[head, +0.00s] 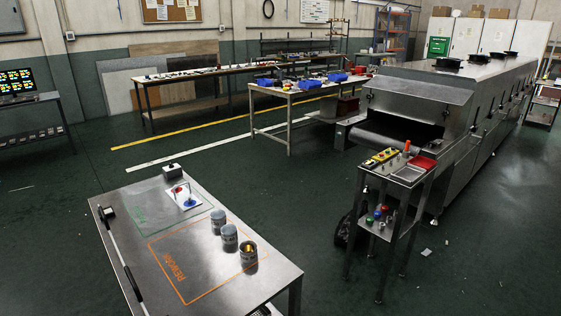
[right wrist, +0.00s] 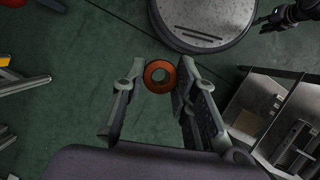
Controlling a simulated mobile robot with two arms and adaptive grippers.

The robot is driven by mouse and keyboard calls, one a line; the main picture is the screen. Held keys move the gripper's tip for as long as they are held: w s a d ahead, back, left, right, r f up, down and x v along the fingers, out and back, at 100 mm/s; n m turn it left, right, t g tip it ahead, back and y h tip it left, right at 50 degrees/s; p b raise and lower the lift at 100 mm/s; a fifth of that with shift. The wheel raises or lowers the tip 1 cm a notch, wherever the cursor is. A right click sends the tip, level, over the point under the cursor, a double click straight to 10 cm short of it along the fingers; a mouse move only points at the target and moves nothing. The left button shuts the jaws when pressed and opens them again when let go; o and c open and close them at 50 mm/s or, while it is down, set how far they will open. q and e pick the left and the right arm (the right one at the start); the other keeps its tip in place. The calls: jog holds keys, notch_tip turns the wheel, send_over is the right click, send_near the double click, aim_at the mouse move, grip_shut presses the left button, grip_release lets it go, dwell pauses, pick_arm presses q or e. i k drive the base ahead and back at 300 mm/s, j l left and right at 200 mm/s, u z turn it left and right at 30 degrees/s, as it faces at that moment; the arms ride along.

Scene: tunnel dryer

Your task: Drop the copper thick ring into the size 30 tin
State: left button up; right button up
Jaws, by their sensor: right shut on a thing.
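My right gripper (right wrist: 158,80) is shut on the copper thick ring (right wrist: 149,76), which sits between its fingertips with the hole facing the camera. The ring is held over the green floor, and no tin shows in the right wrist view. In the head view three grey tins stand in a row on the near steel table: a back tin (head: 218,222), a middle tin (head: 229,238) and a front tin (head: 249,258). Something gold-coloured shows in the front tin's mouth. Their size marks are too small to read. A dark, gripper-like part at the upper right wrist view is unclear.
The near table (head: 270,270) has an orange outline marked REWORK, a green outline, a white card (head: 183,195) with red and blue items, and a long rod (head: 120,260) along its left edge. A small stand (head: 395,190) and the dryer (head: 440,110) stand right.

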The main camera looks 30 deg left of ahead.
aim_at(219, 223)
jog(key=i+l+u, duration=0.1)
jog(key=u, duration=0.35)
jog(key=i+l+u, duration=0.2)
jog(key=u, duration=0.2)
jog(key=i+l+u, duration=0.2)
jog(key=u, duration=0.25)
jog(key=i+l+u, duration=0.1)
jog(key=l+u, duration=0.2)
jog(key=u, duration=0.15)
jog(key=l+u, duration=0.3)
jog(key=u, duration=0.15)
jog(key=i, duration=0.05)
